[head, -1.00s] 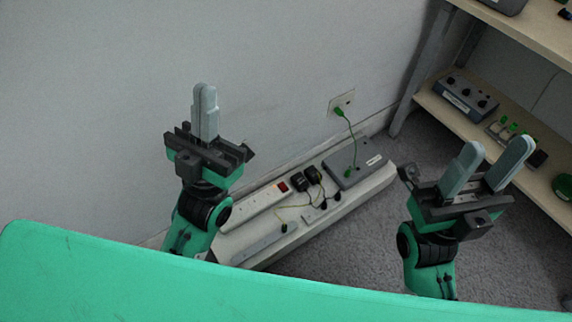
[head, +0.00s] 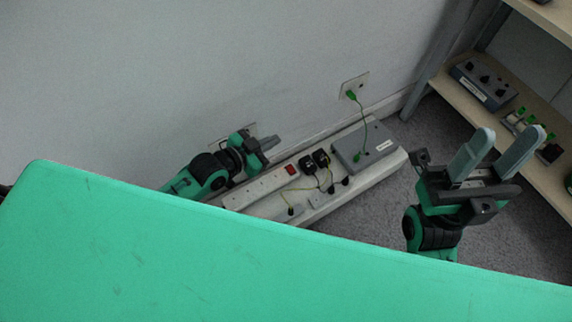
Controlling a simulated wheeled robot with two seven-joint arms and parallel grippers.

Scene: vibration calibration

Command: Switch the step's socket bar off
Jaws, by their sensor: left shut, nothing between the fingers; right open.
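The white socket bar (head: 258,187) lies on the pale step (head: 395,160) along the wall. Its red switch (head: 290,169) is at the bar's right end; I cannot tell its position. My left gripper (head: 270,143) is shut and empty, above and slightly left of the red switch, close to the wall and apart from the bar. Its arm hides part of the wall behind the bar's left end. My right gripper (head: 499,152) is open and empty, pointing up, well right of the step.
Two black plug adapters (head: 314,161) and thin cables sit right of the switch. A grey box (head: 365,147) on the step joins a wall socket (head: 354,87) by a green cable. A wooden shelf (head: 535,165) stands at right. My green body covers the foreground.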

